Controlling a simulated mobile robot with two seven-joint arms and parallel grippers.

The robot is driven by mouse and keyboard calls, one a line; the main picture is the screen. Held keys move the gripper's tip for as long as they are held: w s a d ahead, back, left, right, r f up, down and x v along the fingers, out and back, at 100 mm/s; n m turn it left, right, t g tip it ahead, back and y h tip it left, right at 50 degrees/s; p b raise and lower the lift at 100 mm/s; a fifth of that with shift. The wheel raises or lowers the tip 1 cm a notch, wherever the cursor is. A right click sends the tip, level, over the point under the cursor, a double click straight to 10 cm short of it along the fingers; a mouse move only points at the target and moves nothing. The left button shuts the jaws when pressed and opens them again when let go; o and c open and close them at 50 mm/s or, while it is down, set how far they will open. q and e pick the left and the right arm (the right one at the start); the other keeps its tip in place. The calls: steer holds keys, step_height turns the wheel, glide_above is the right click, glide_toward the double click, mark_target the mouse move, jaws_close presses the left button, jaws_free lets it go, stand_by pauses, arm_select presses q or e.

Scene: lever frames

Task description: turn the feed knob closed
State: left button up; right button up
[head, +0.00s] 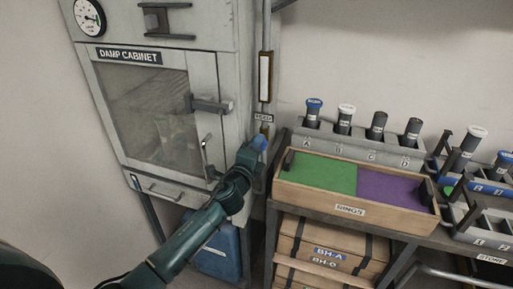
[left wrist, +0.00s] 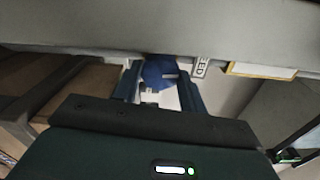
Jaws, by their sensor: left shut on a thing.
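The blue feed knob (head: 260,142) sits on a vertical pipe between the damp cabinet and the bench, just below a small feed label (head: 263,118). My left gripper (head: 256,147) is at the knob, and its jaws partly hide it in the head view. In the left wrist view the blue knob (left wrist: 158,73) lies between the two fingers of my left gripper (left wrist: 160,88), which are shut on it. A light mark shows on the knob there. The feed label (left wrist: 199,67) is partly visible beside it. My right gripper does not show.
The damp cabinet (head: 225,60) with its door handle (head: 212,105) stands close on the left. A bench on the right holds a wooden rings tray (head: 350,210) and a rack (head: 360,150) of capped tubes. A blue container (head: 215,250) stands below the cabinet.

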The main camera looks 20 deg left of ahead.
arm_select(q)
steer(key=shift+m, duration=0.7)
steer(key=o, duration=0.7)
steer(key=shift+s, duration=0.15)
steer(key=s, duration=1.3)
steer(key=shift+a, duration=0.3)
steer(key=shift+f, duration=0.1)
